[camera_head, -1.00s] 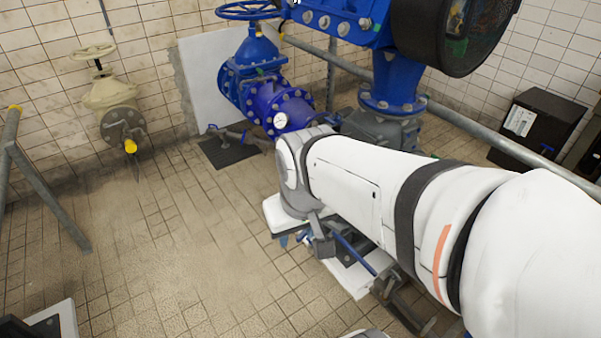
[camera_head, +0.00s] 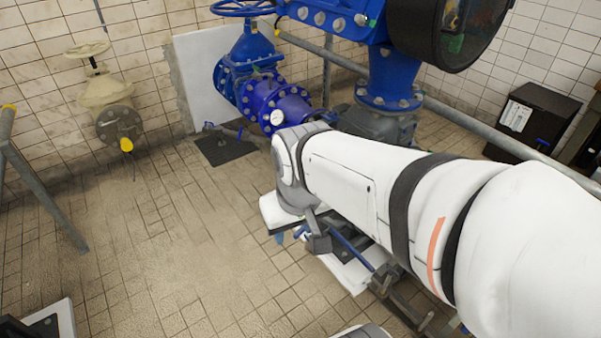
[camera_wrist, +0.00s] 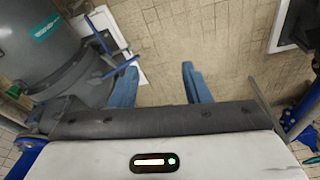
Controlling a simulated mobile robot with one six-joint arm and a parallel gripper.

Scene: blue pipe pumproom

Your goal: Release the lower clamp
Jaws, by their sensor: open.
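My gripper (camera_wrist: 159,72) is open in the wrist view, with two blue fingers apart and only tiled floor between them. A thin blue lever (camera_wrist: 121,67) lies beside the left fingertip. It is outside the gap, and I cannot tell whether it touches the finger. It seems to join a dark bracket by a grey cylindrical body (camera_wrist: 40,40) at the left. A blue bar (camera_head: 350,246) also shows below my arm in the head view. I cannot tell for sure which part is the lower clamp. My arm hides much of this area in the head view.
Blue pipework (camera_head: 275,100) with a gauge and handwheel stands behind my arm. A grey rail (camera_head: 480,128) runs at the right, near a black box (camera_head: 530,118). A beige valve (camera_head: 103,95) is on the left wall.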

